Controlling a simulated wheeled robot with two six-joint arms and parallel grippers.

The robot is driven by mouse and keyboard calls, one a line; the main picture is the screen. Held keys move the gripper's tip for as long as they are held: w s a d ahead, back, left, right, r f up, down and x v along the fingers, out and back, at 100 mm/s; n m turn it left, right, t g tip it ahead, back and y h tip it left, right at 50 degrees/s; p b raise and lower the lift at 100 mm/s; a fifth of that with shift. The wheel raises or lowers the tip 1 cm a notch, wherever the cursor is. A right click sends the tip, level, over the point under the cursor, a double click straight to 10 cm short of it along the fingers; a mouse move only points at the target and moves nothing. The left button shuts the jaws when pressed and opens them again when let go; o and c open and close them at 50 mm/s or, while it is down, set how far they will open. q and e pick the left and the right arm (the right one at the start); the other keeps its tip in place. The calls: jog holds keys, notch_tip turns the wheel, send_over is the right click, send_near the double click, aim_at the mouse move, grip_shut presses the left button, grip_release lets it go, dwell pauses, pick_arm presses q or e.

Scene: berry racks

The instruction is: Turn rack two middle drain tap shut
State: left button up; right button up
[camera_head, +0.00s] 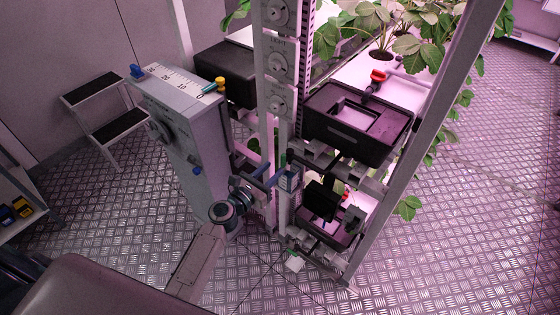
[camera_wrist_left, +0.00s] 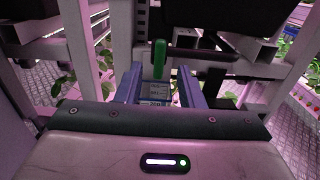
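A narrow green handle (camera_wrist_left: 159,57) stands upright ahead of my left gripper in the left wrist view; it may be the drain tap's lever. A small labelled block (camera_wrist_left: 157,91) shows below it, between the finger lines. In the head view this block (camera_head: 290,180) is on the rack's front post. My left gripper (camera_head: 277,177) reaches up to that post from the left. Its two blue fingers (camera_wrist_left: 160,88) are apart, and I see no grip on the handle. Whether the fingers touch the block I cannot tell. My right gripper is out of view.
A black tank (camera_head: 357,128) with a red tap (camera_head: 378,76) sits on the rack right of the post. A lower black tray (camera_head: 322,228) is beneath. A grey cabinet (camera_head: 185,125) stands close left of the arm, with a step stool (camera_head: 105,115) behind. Right floor is clear.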

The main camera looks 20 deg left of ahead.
aim_at(281, 161)
pick_arm(q)
jog(key=x, duration=0.5)
grip_shut()
